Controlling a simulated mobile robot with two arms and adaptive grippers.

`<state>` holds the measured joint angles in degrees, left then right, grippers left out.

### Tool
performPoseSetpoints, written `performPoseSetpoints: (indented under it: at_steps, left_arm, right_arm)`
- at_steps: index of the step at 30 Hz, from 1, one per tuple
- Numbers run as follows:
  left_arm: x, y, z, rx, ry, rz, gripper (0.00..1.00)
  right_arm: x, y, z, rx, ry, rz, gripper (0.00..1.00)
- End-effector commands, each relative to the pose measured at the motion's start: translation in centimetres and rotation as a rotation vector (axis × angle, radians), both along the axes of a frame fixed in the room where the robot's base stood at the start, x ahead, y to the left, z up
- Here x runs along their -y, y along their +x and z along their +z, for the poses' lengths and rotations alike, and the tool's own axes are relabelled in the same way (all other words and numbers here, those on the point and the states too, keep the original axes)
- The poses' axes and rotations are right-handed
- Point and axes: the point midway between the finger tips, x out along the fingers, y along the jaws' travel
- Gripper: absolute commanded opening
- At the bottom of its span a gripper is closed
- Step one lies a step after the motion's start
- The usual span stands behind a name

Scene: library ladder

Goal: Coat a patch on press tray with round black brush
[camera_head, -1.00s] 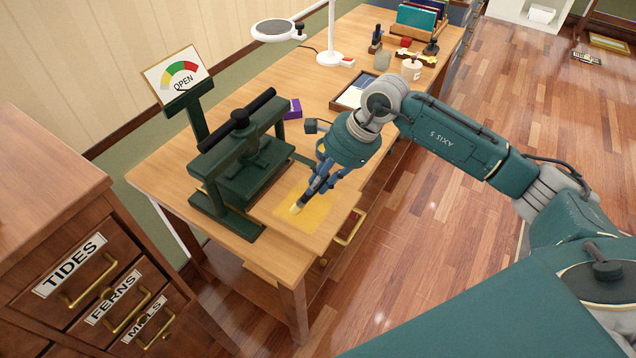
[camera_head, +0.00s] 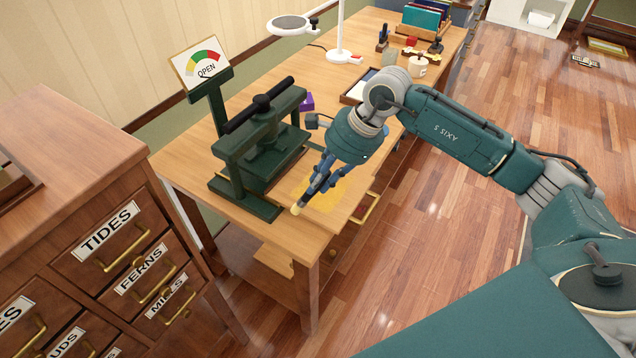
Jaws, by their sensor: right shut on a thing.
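The press tray (camera_head: 335,224) is a light wooden board at the front end of the table, beside the dark green press (camera_head: 262,150). A yellow patch (camera_head: 328,200) lies on its surface. My right gripper (camera_head: 318,182) is above the tray, shut on a slim dark brush with a pale yellow tip (camera_head: 296,209). The brush tilts down to the left, its tip at the left edge of the patch. I cannot tell whether the tip touches the tray. The gripper hides part of the patch and most of the brush handle. My left gripper is out of view.
A labelled drawer cabinet (camera_head: 125,235) stands at the left. The floor at right is open.

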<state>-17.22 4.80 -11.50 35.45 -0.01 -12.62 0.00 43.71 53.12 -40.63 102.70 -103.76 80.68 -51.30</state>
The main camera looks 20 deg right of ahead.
Motion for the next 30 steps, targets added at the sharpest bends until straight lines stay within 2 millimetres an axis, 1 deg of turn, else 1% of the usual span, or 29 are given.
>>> performPoseSetpoints:
  at_steps: [1, 18, 22, 30]
  left_arm:
    - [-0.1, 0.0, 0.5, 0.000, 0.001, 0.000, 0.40]
    - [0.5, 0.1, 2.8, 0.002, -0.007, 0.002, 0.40]
    - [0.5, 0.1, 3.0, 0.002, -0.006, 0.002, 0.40]
    - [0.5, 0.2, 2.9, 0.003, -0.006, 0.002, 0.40]
  right_arm:
    - [0.2, 0.2, 1.3, 0.008, 0.001, -0.003, 0.00]
    - [1.4, 0.1, 6.4, 0.007, 0.000, -0.014, 0.00]
    - [1.6, 0.1, 6.9, 0.007, 0.001, -0.016, 0.00]
    - [1.6, 0.1, 6.9, 0.007, 0.002, -0.016, 0.00]
